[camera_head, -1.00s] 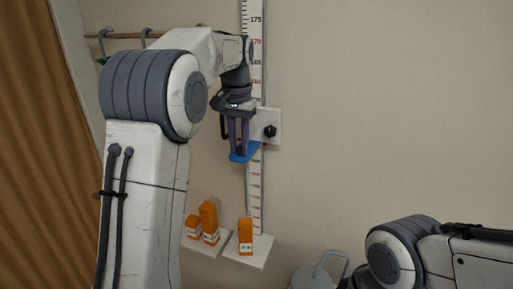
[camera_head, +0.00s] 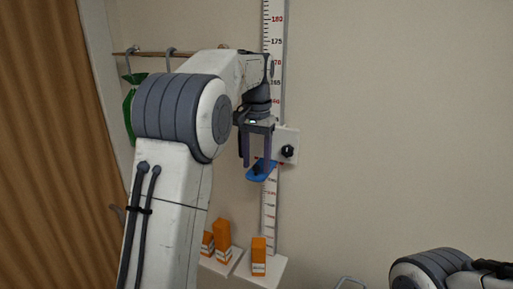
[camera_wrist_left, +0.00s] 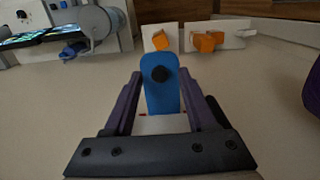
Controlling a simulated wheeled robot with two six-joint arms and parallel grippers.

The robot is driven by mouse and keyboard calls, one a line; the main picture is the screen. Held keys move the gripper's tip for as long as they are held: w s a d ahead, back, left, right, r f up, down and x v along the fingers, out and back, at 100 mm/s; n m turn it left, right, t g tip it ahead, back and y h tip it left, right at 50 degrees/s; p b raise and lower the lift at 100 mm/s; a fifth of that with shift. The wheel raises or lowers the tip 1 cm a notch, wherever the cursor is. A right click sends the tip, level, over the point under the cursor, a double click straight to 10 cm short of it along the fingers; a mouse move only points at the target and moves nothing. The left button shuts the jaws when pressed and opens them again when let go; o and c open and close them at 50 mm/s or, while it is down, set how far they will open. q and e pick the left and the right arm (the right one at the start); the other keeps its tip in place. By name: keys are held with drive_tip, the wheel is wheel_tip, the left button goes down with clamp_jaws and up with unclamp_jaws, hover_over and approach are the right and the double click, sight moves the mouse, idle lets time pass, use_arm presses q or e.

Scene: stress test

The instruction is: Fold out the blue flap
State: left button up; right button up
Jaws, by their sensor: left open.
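The blue flap (camera_head: 262,174) sticks out from the white slider block (camera_head: 287,140) on the measuring scale. It carries a black knob and is partly behind my fingers. My left gripper (camera_head: 256,165) is open and points down at the flap. In the left wrist view, the blue flap (camera_wrist_left: 160,97) with its black knob lies between the two spread fingers of the left gripper (camera_wrist_left: 160,80), with a gap on each side. My right arm (camera_head: 435,270) shows at the lower right; its gripper is outside the frame.
The scale (camera_head: 272,215) runs up the wall. A black knob (camera_head: 288,151) sits on the slider's right side. Orange boxes (camera_head: 223,240) stand on small white shelves (camera_head: 268,272) below. A rail (camera_head: 150,52) with hooks and a green item (camera_head: 129,115) is at upper left. The wall on the right is clear.

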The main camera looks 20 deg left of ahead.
use_arm(q)
wheel_tip(320, 180, up, 10)
idle(0.5)
idle(0.4)
drive_tip(key=s+d+f+m+b, duration=0.2)
drive_tip(key=s+d+f+b, duration=0.3)
drive_tip(key=d+f, duration=0.45)
drive_tip(key=s+d+f+m+b, duration=0.2)
drive_tip(key=s+d+f+b, duration=0.35)
drive_tip(key=d+f, duration=0.4)
drive_tip(key=s+d+f+m+h+b, duration=0.1)
drive_tip(key=s+f+m+b, duration=0.2)
drive_tip(key=s+f+b, duration=0.5)
drive_tip(key=s+f, duration=1.2)
drive_tip(key=f, duration=0.3)
drive_tip(key=shift+f+b, duration=0.35)
drive_tip(key=shift+b, duration=0.05)
